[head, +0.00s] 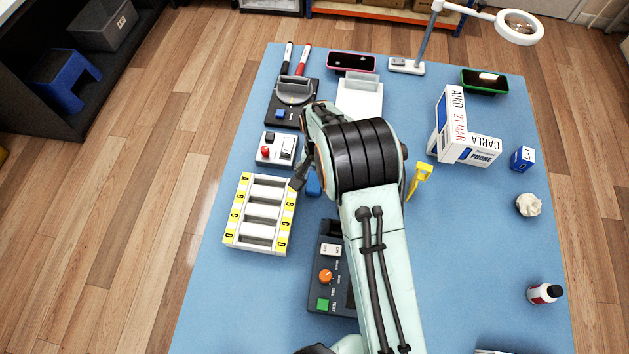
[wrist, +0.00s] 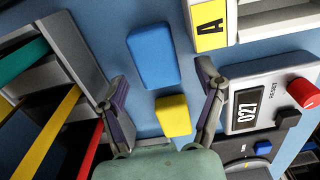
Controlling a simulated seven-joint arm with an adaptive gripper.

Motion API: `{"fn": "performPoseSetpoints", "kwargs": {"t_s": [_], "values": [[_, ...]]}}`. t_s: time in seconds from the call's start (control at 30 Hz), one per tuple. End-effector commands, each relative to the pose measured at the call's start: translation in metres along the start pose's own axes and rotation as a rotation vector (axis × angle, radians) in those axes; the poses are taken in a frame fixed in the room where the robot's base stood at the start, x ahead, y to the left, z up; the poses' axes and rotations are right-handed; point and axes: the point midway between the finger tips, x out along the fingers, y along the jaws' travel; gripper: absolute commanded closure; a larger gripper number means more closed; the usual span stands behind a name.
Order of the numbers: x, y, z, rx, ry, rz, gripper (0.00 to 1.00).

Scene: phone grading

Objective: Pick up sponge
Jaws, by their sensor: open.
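Two small blocks lie on the blue mat (head: 480,270) in the wrist view: a larger blue block (wrist: 153,57) and a smaller yellow block (wrist: 173,115). I cannot tell for sure which is the sponge. My gripper (wrist: 160,76) is open and empty; the yellow block lies between its fingers in the picture and the blue block just beyond the fingertips. In the head view part of the blue block (head: 313,184) shows beside my gripper's visible finger (head: 300,179); the yellow block is hidden by my arm.
A white rack (head: 235,242) with yellow letter labels and a counter device (wrist: 246,107) with a red knob stand close by. In the wrist view a grey tray (wrist: 72,47) with coloured strips is left. A control box (head: 316,295) is near my arm. The mat's right side has free room.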

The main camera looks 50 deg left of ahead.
Motion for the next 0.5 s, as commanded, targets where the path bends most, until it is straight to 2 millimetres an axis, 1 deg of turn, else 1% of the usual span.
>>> {"fn": "performPoseSetpoints", "kwargs": {"t_s": [0.1,0.3,0.33,0.4,0.5], "values": [[0.0047,-0.0003,-0.0003,0.000,0.001,-0.001,0.30],[0.0047,-0.0003,-0.0004,0.000,0.002,-0.001,0.30],[0.0047,-0.0003,-0.0005,0.000,0.002,-0.001,0.40],[0.0046,-0.0002,-0.0004,0.000,0.002,0.000,0.54],[0.0046,-0.0002,-0.0004,0.000,0.001,0.000,0.72]]}}
